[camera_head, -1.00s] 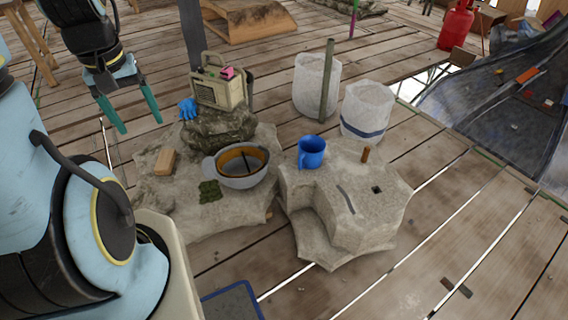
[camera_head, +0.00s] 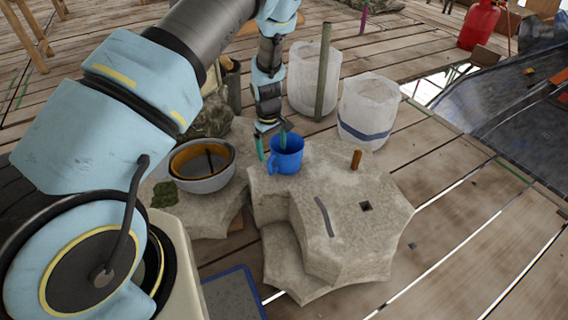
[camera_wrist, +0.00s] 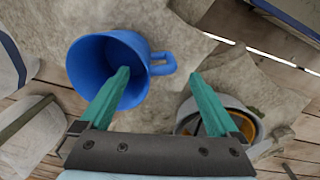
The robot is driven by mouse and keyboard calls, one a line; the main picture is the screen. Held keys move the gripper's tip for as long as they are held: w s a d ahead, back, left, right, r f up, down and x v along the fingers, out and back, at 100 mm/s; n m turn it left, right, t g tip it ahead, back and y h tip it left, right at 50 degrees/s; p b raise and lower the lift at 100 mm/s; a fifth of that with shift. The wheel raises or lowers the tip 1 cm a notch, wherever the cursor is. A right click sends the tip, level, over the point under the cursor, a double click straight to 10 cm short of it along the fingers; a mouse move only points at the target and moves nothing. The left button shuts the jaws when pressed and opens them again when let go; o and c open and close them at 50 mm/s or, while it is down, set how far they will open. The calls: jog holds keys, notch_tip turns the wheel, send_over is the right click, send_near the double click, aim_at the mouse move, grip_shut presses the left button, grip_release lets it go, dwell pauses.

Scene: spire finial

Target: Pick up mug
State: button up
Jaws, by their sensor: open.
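The blue mug (camera_head: 287,155) stands upright on the pale stone block (camera_head: 345,215), near its back left edge. In the wrist view the mug (camera_wrist: 88,62) shows its open mouth, with its handle toward the right. My gripper (camera_head: 271,142) is open, with its green fingers just at the mug's rim. In the wrist view, one finger of my gripper (camera_wrist: 160,85) overlaps the mug's mouth and the other lies past the handle. Nothing is between the fingers except part of the mug's wall and handle side; contact cannot be told.
A grey bowl (camera_head: 232,176) with an orange-brown inside sits left of the mug. White bags (camera_head: 368,105) and a post (camera_head: 323,75) stand behind. The block's top right is mostly clear.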

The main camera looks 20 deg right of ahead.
aim_at(274, 170)
jog(key=f, duration=1)
jog(key=shift+w+d+f+b, duration=0.1)
jog(key=shift+d+b, duration=0.15)
jog(key=shift+b, duration=0.1)
grip_shut()
dwell(0.3)
